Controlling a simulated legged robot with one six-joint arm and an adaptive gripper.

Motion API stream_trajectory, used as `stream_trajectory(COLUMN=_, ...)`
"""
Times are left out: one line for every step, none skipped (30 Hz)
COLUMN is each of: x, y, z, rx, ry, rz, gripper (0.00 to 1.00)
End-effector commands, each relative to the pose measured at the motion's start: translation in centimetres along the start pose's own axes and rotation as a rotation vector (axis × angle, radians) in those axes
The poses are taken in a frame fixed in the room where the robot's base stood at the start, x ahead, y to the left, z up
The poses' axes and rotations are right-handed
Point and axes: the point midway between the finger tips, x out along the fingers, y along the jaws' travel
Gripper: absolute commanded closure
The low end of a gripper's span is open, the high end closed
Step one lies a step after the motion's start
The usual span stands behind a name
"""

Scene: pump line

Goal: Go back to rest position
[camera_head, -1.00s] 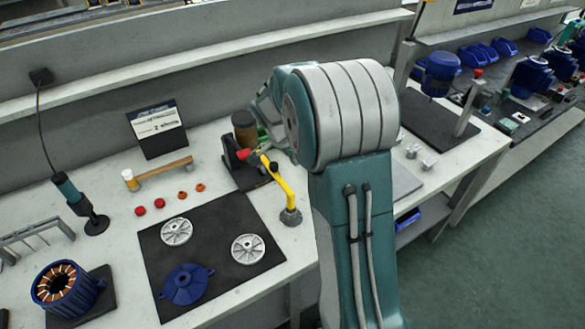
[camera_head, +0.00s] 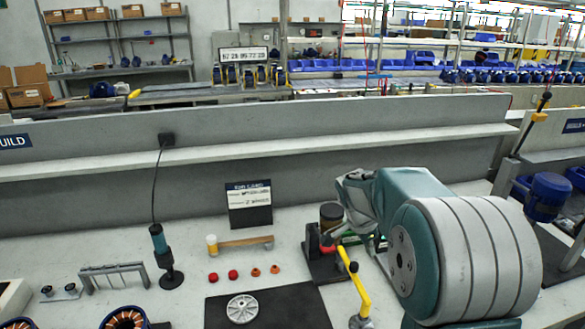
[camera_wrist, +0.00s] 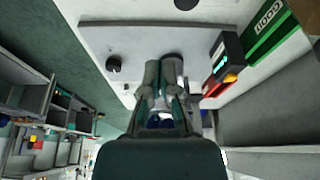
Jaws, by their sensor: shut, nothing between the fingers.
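My gripper (camera_wrist: 162,72) shows in the wrist view with its two grey fingers close together and nothing held. It hangs over a pale worktop with a grey plate (camera_wrist: 135,40). In the head view my teal and grey arm is folded at the lower right, over the right part of the bench (camera_head: 190,285). The fingers cannot be made out there.
A black fixture (camera_head: 322,262) with red parts and a yellow lever (camera_head: 354,287) stands just left of my arm. A green box (camera_wrist: 268,32) shows in the wrist view.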

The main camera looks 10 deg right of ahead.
Motion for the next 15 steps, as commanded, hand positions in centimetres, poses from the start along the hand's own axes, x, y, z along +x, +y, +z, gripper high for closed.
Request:
stream_trajectory(x=-0.7, y=0.4, z=0.2, rx=-0.02, ry=-0.002, rz=-0.011, gripper=1.0)
stream_trajectory(x=-1.3, y=0.7, z=0.3, rx=-0.041, ry=-0.005, rz=-0.02, gripper=1.0)
stream_trajectory(x=-2.2, y=1.3, z=0.6, rx=-0.075, ry=-0.01, rz=-0.035, gripper=1.0)
stream_trajectory(x=-2.9, y=1.8, z=0.9, rx=-0.107, ry=-0.015, rz=-0.047, gripper=1.0)
stream_trajectory(x=-3.7, y=2.4, z=1.1, rx=-0.144, ry=-0.019, rz=-0.062, gripper=1.0)
stream_trajectory(x=-4.8, y=3.3, z=1.6, rx=-0.195, ry=-0.024, rz=-0.083, gripper=1.0)
stream_trajectory(x=-5.5, y=4.0, z=1.9, rx=-0.236, ry=-0.027, rz=-0.099, gripper=1.0)
stream_trajectory(x=-6.2, y=4.6, z=2.3, rx=-0.275, ry=-0.03, rz=-0.115, gripper=1.0)
stream_trajectory(x=-7.1, y=5.5, z=2.8, rx=-0.328, ry=-0.034, rz=-0.136, gripper=1.0)
stream_trajectory(x=-7.7, y=6.2, z=3.1, rx=-0.366, ry=-0.034, rz=-0.153, gripper=1.0)
stream_trajectory(x=-8.3, y=6.8, z=3.5, rx=-0.406, ry=-0.036, rz=-0.169, gripper=1.0)
stream_trajectory(x=-9.0, y=7.8, z=4.0, rx=-0.457, ry=-0.036, rz=-0.19, gripper=1.0)
stream_trajectory(x=-9.5, y=8.5, z=4.3, rx=-0.497, ry=-0.036, rz=-0.207, gripper=1.0)
stream_trajectory(x=-10.1, y=9.2, z=4.7, rx=-0.535, ry=-0.035, rz=-0.224, gripper=1.0)
stream_trajectory(x=-10.7, y=10.2, z=5.2, rx=-0.587, ry=-0.032, rz=-0.247, gripper=1.0)
